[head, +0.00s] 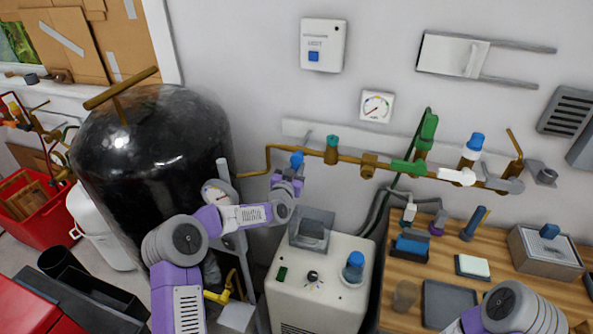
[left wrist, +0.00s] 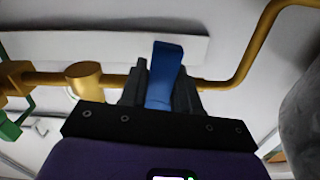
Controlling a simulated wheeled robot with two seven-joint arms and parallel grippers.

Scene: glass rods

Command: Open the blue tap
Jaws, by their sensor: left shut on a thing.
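The blue tap (head: 297,157) sits on the brass pipe on the wall, near the middle of the head view. My left gripper (head: 292,172) reaches up to it from below and is shut on its blue handle. In the left wrist view the blue handle (left wrist: 164,72) stands upright between the two dark fingers, with the pipe passing behind. The tap's body is mostly hidden by the gripper. Part of my right arm shows at the lower right of the head view, but its gripper does not show.
The brass pipe (head: 347,158) carries a teal-topped fitting (head: 332,142) and a green lever valve (head: 410,167). A black tank (head: 150,140) stands left of my arm. A white machine (head: 320,290) stands below, and a wooden bench (head: 480,250) with small items is at right.

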